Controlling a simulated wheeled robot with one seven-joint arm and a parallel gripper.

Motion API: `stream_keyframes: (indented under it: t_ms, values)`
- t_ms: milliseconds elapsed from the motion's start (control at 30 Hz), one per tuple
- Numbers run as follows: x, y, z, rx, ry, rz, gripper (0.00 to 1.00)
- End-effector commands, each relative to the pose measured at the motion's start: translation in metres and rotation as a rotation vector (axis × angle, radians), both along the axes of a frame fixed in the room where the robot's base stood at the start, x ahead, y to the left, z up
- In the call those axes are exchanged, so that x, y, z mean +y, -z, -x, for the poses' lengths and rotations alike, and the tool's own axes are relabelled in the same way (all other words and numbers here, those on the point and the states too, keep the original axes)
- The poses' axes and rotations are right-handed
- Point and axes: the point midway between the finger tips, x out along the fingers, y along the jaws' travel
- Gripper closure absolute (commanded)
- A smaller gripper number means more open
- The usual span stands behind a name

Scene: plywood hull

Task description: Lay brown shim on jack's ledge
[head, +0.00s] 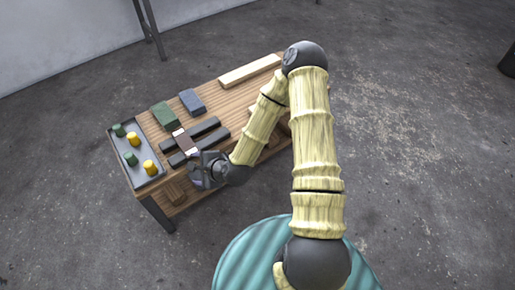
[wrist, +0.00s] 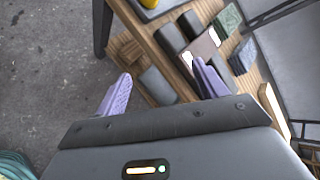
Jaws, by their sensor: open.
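The brown shim (head: 185,142), with pale ends, lies across two dark bars (head: 206,125) on the wooden table. In the wrist view the shim (wrist: 204,45) shows beyond the right fingertip, outside the space between the fingers. My gripper (head: 193,167) is at the table's front edge, just on the near side of the shim. In the wrist view its two purple fingers (wrist: 161,74) are spread wide, with nothing held. A dark piece (wrist: 158,86) shows between them, lower down. I cannot tell which part is the jack's ledge.
A grey tray (head: 124,158) with green and yellow pegs stands at the table's left end. A green block (head: 164,116), a blue-grey block (head: 192,102) and a pale plank (head: 248,71) lie toward the back. My arm hides the table's right part.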

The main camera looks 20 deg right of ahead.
Motion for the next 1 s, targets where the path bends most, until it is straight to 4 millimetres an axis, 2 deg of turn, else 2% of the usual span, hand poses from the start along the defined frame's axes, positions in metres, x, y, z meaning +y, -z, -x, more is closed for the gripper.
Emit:
stream_keyframes:
  t_ms: [267, 467, 767, 1000]
  values:
    - [-0.038, -0.018, 0.019, -0.059, -0.416, 0.452, 0.29]
    - [-0.073, -0.046, 0.033, -0.072, -0.679, 0.726, 0.29]
    - [-0.123, -0.111, 0.063, -0.057, -1.017, 1.024, 0.29]
    - [-0.151, -0.168, 0.102, -0.053, -1.252, 1.148, 0.29]
